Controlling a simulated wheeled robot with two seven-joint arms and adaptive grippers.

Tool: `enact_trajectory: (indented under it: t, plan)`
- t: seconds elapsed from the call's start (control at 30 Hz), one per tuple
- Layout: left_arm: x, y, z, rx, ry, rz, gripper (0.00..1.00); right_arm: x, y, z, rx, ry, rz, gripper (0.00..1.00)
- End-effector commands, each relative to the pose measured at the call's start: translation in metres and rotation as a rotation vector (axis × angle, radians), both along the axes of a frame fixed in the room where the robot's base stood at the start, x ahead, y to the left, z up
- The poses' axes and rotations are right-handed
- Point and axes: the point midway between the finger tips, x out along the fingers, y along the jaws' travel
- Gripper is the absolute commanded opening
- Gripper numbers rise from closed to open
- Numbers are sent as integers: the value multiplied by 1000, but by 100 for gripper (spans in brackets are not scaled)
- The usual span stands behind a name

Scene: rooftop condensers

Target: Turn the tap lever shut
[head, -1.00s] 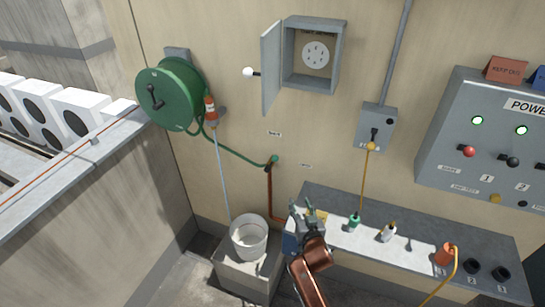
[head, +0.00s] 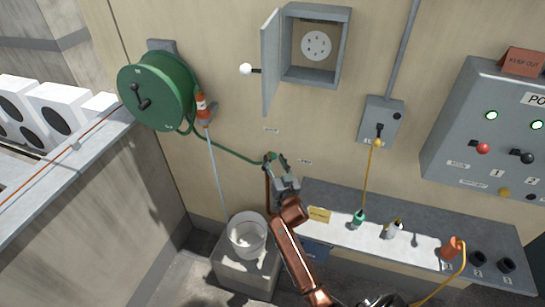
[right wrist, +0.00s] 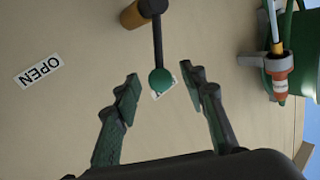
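The tap lever (right wrist: 158,40) is a dark bar with a green ball knob (right wrist: 161,80) at its end, in the right wrist view. It runs from a brass-coloured tap body (right wrist: 137,14). In the head view the green knob (head: 272,155) shows at the wall, beside my right gripper (head: 277,167). My right gripper is open. In the right wrist view its two fingers (right wrist: 162,84) stand on either side of the knob, with gaps on both sides. An "OPEN" label (right wrist: 38,72) is to the left; another label is mostly hidden behind the knob. My left gripper is not in view.
A green hose reel (head: 158,92) hangs at left, its hose running to the tap. A white bucket (head: 247,240) stands below on a block. A bench (head: 430,222) with several small items is at right. An open grey box (head: 345,50) is above.

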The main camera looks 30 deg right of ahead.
Motion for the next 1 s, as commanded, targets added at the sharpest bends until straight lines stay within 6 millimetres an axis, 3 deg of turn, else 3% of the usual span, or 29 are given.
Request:
enact_trajectory:
  t: [0.1, 0.23, 0.53, 0.67, 1.0]
  plan:
    - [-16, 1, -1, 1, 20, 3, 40, 15, -5, 1, -2, -1, 0, 39]
    - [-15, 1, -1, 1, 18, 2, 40, 23, -7, 0, -1, -1, -1, 39]
    - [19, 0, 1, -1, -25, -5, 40, 25, -8, 0, -1, 0, -1, 39]
    - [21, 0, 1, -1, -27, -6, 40, 25, -8, 0, -1, 0, -1, 30]
    - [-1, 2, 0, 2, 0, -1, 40, 25, -8, 0, -1, 0, -1, 6]
